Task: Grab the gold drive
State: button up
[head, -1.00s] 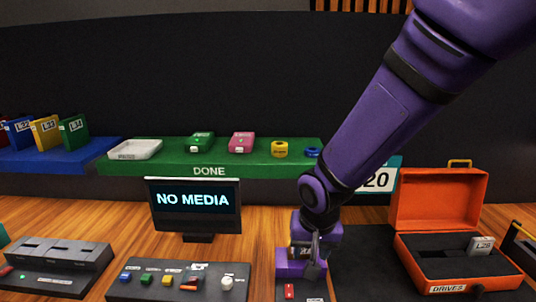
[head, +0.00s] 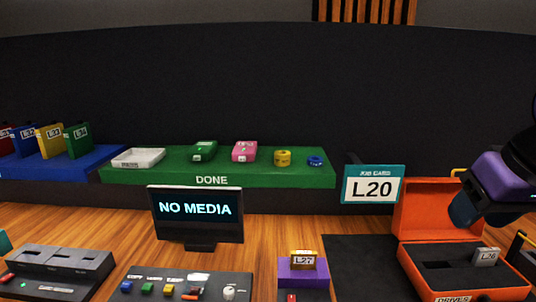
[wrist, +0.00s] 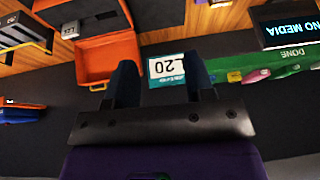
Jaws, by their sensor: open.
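The gold drive (head: 303,259), labelled L27, stands upright in the top of the purple dock (head: 303,276) at the front of the table. It does not show clearly in the wrist view. My gripper (head: 464,210) is at the right, above the orange case and well apart from the gold drive. In the wrist view my gripper (wrist: 162,80) has its two dark fingers spread, with nothing between them.
The open orange case (head: 425,270) at the right holds a grey drive (head: 487,257). A job card (head: 373,185) reads L20. A monitor (head: 196,213) reads NO MEDIA. The green DONE shelf (head: 270,177) runs behind. A dark mat (head: 358,265) lies bare.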

aim_at(300, 260)
jog(key=i+j+u, duration=0.1)
jog(key=j, duration=0.35)
jog(key=i+j+u, duration=0.1)
jog(key=j, duration=0.3)
jog(key=i+j+u, duration=0.1)
jog(key=j, duration=0.35)
jog(key=i+j+u, duration=0.1)
jog(key=j, duration=0.3)
jog(key=i, duration=0.1)
